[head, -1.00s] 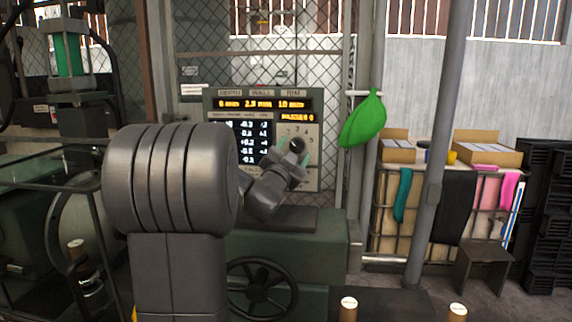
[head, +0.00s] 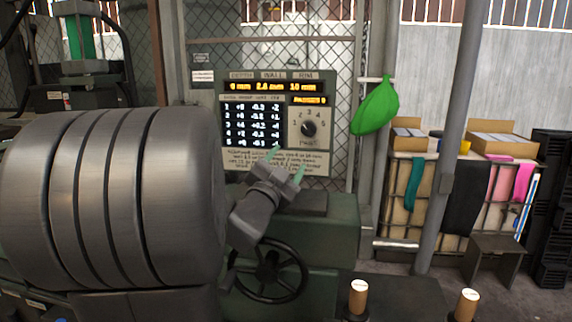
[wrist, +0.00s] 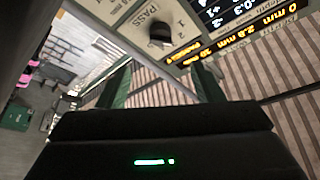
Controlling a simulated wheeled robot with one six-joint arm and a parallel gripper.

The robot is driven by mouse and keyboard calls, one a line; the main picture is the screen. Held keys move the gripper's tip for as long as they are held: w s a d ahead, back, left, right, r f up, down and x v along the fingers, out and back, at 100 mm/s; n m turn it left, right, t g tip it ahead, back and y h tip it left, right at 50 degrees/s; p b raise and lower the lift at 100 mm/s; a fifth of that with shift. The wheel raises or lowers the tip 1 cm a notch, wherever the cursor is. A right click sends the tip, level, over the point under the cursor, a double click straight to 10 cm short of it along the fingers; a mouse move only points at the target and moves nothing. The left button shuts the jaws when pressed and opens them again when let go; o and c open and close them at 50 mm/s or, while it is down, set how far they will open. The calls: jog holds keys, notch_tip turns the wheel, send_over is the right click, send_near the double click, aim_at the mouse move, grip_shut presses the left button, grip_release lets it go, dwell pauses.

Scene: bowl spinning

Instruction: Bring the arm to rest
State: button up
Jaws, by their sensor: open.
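My gripper (head: 286,168) is in the middle of the head view, in front of the lower part of the control panel (head: 232,90). Its two green-tipped fingers are spread apart with nothing between them. The black pass knob (head: 309,128) on the panel is just above and right of the fingertips, apart from them. In the wrist view, the gripper (wrist: 163,80) shows open fingers, and the knob (wrist: 160,37) and lit display show beyond them.
A black handwheel (head: 268,272) is below my gripper on the green machine (head: 325,232). A green cloth (head: 376,106) hangs right of the panel. Two capped cylinders (head: 358,298) stand at the front right. A grey pole (head: 445,170) and a rack with boxes are further right.

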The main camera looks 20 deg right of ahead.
aim_at(307, 132)
jog(key=p+x, duration=0.1)
jog(key=x, duration=1.2)
jog(key=shift+w+d+r+p, duration=0.2)
jog(key=shift+w+d+p, duration=0.05)
jog(key=shift+p, duration=0.1)
